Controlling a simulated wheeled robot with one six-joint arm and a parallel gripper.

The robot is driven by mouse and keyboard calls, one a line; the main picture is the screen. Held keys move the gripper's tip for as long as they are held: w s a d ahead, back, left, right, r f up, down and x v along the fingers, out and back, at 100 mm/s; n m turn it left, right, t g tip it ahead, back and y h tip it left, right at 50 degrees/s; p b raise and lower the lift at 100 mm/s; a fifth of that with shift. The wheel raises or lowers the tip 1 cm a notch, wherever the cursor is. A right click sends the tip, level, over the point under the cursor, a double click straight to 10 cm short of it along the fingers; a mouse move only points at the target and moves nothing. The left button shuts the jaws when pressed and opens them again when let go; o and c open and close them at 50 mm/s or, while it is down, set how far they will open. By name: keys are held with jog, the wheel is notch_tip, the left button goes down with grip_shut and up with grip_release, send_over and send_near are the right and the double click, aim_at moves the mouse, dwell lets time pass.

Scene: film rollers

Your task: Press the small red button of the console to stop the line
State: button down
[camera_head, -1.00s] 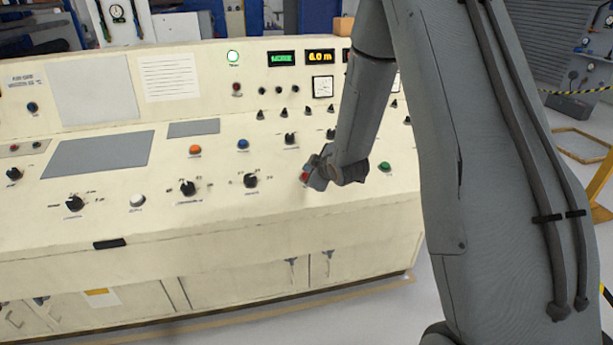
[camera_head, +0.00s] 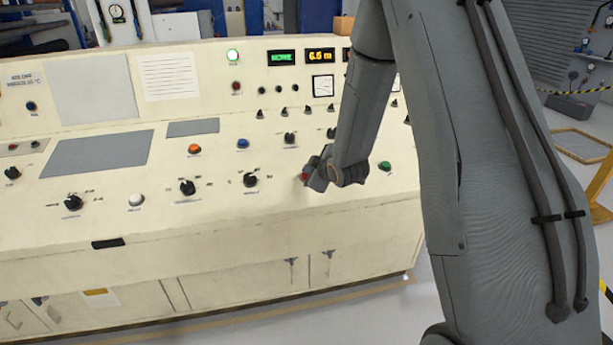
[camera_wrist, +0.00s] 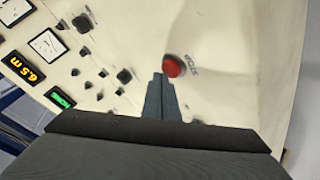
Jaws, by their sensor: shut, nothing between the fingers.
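The small red button (camera_head: 305,176) is on the sloped front of the cream console (camera_head: 330,258), partly hidden by my gripper (camera_head: 314,170). In the wrist view the red button (camera_wrist: 173,66) is round, with a "STOP" label beside it. My gripper (camera_wrist: 159,78) is shut and empty there, its fingertips just to the lower left of the button. I cannot tell whether they touch it. A round green lamp (camera_head: 233,56) is lit, and the yellow display (camera_head: 320,56) reads 6.5 m.
An orange button (camera_head: 195,149), a blue button (camera_head: 242,144), a green button (camera_head: 384,166) and several black knobs are on the same panel. A dark red lamp (camera_head: 236,86) sits below the lit green one. A yellow frame (camera_head: 601,178) stands on the floor at right.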

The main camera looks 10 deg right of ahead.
jog(key=shift+w+f+b, duration=0.1)
jog(key=shift+f+b, duration=0.25)
jog(key=shift+f, duration=0.1)
dwell(0.6)
jog(key=shift+r, duration=0.1)
dwell(0.4)
jog(key=shift+s+r+p, duration=0.2)
jog(key=shift+r+p, duration=0.35)
jog(key=shift+r, duration=0.2)
jog(key=shift+s+r+p, duration=0.2)
jog(key=shift+r+p, duration=0.35)
jog(key=shift+r, duration=0.25)
jog(key=shift+s+r+p, duration=0.2)
jog(key=shift+r+p, duration=0.35)
jog(key=shift+r, duration=0.3)
jog(key=shift+s+r+p, duration=0.2)
jog(key=shift+r+p, duration=0.35)
jog(key=shift+r, duration=0.25)
